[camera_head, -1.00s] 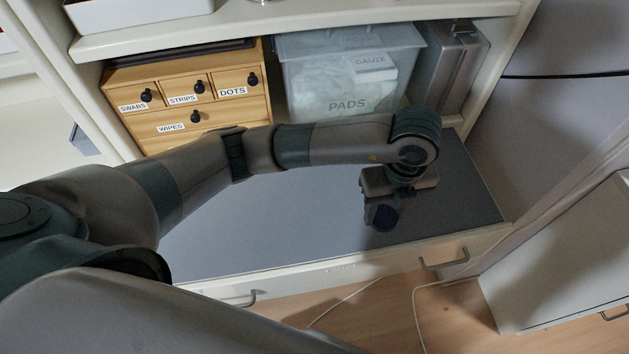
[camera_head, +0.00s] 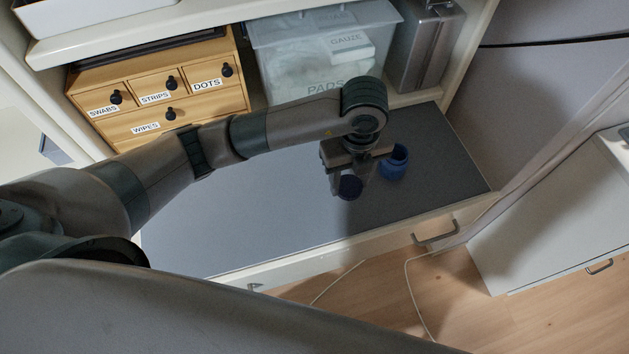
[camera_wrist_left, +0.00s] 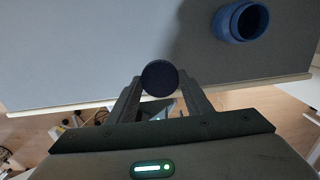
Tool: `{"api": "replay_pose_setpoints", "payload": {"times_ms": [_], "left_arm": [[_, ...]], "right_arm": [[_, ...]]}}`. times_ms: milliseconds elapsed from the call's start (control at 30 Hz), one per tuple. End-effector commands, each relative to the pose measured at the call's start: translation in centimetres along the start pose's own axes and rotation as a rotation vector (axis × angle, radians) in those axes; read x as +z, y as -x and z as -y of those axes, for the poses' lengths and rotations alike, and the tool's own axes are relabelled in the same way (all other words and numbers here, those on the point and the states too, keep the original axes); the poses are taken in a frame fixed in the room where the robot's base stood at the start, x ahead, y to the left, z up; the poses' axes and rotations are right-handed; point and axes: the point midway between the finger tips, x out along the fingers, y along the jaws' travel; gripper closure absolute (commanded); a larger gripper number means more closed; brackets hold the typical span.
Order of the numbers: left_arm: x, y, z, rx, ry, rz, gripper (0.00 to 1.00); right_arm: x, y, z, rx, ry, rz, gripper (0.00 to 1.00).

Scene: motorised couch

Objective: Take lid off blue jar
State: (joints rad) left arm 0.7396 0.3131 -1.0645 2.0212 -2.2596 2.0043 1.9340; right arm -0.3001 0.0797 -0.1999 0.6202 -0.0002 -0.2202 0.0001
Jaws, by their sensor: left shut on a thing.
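The blue jar (camera_head: 394,162) stands upright and open on the dark grey worktop, just right of my left gripper in the head view. In the left wrist view the jar (camera_wrist_left: 241,20) is at the top right, and its dark opening shows. My left gripper (camera_head: 347,186) is shut on the round dark blue lid (camera_head: 350,187), held apart from the jar. In the left wrist view the lid (camera_wrist_left: 159,78) sits between the two fingertips (camera_wrist_left: 160,88). My right gripper is not in view.
The grey worktop (camera_head: 250,220) is clear left and front of the gripper. Behind stand a wooden drawer box (camera_head: 205,105), a clear bin marked PADS (camera_head: 285,65) and a grey metal case (camera_head: 425,45). A shelf (camera_head: 150,30) overhangs them.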

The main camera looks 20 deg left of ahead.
Motion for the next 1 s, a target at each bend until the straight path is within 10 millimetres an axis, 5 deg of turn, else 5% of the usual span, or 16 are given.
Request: {"api": "replay_pose_setpoints", "payload": {"times_ms": [433,1000], "left_arm": [[5.7,-4.4,-5.4,0.004,0.004,0.001,0.81],[6.3,-5.6,-5.9,0.002,0.002,0.000,0.81]], "right_arm": [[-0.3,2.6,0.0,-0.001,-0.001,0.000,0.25],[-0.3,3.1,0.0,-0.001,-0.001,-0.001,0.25]]}}
